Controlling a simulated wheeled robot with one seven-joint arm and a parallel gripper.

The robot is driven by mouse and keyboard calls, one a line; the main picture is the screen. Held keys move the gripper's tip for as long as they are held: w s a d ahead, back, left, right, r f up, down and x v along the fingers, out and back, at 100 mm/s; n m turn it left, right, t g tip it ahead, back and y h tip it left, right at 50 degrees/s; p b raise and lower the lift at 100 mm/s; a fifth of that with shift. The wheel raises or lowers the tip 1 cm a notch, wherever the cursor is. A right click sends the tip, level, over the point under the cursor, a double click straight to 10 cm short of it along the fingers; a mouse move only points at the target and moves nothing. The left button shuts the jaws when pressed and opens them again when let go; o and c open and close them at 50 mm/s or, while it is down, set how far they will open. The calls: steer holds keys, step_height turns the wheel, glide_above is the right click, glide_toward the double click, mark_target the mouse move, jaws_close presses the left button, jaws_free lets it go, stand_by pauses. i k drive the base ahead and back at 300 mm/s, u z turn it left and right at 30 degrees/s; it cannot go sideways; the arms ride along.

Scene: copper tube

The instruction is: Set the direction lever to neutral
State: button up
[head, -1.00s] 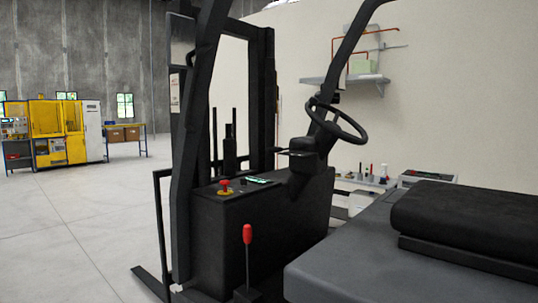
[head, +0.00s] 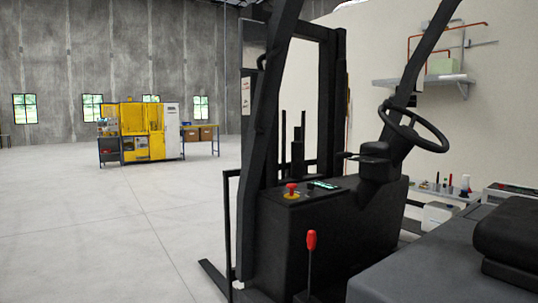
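The black forklift (head: 330,235) fills the right half of the head view. A lever with a red knob (head: 311,241) on a thin dark shaft stands upright low in front of its console. A steering wheel (head: 413,127) is on the forklift, with a small dark part (head: 364,158) on the left of its column; I cannot tell whether this is the direction lever. My gripper is not in view.
The grey seat deck (head: 425,275) and black seat (head: 515,240) are at lower right. A wall shelf (head: 425,79) and a bench with small items (head: 450,190) stand behind. A yellow machine (head: 142,132) is far back left. The concrete floor (head: 90,230) at left is clear.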

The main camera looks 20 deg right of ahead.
mark_target(344, 155)
steer(key=u, duration=0.15)
steer(key=i, duration=1.05)
steer(key=z, duration=0.6)
